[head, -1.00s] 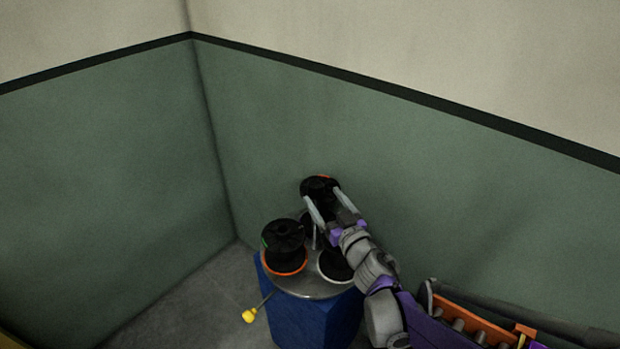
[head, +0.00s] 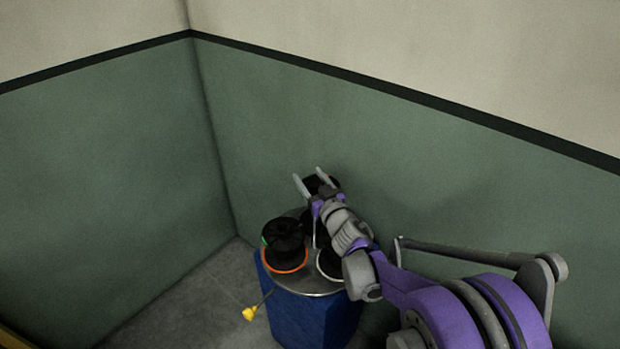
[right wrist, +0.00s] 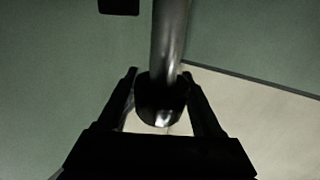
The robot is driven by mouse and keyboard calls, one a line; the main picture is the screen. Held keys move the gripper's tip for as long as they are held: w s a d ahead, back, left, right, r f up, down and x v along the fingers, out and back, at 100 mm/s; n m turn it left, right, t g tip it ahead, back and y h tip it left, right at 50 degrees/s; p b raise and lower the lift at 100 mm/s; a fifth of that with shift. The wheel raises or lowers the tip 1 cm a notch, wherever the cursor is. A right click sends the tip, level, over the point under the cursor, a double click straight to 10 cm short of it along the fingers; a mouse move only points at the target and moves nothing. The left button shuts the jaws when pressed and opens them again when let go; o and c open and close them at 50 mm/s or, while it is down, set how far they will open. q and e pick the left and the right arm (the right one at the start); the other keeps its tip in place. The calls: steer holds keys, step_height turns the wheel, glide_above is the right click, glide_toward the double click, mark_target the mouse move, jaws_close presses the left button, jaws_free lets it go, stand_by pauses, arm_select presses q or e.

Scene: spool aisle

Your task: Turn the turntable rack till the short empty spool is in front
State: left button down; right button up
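The turntable rack has a round grey plate (head: 312,283) on a blue base (head: 310,320), below the wall corner. A black spool (head: 284,235) stands at its left above an orange rim (head: 285,269). A white-rimmed spool (head: 323,268) is at its right, partly behind my arm. Another black piece (head: 331,184) rises at the back, mostly hidden by my right gripper (head: 309,180). That gripper is open, fingers apart, over the back of the rack. In the right wrist view a metal rod (right wrist: 168,45) and a dark block (right wrist: 160,98) show between its fingers; contact is unclear. I cannot tell which spool is short and empty.
Green walls (head: 110,170) stand close behind and left of the rack. A yellow-handled tool (head: 249,313) with a thin shaft is at the rack's lower left. Grey floor (head: 190,300) is clear left of it. My right arm covers the lower right.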

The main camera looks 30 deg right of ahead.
jaws_close()
stand_by(0.4)
steer(key=shift+s+a+n+g+y+b, duration=0.1)
steer(key=shift+a+n+g+y+b, duration=0.15)
steer(key=shift+n+y+b, duration=0.9)
steer(key=shift+a+n+g+y+b, duration=0.35)
steer(key=shift+n+y, duration=0.3)
steer(key=shift+y, duration=1)
steer(key=shift+s+a+n+g+y+b, duration=0.1)
steer(key=shift+a+n+g+y+b, duration=0.1)
steer(key=shift+n+y+b, duration=0.95)
steer(key=shift+y+p, duration=0.3)
steer(key=shift+y, duration=0.35)
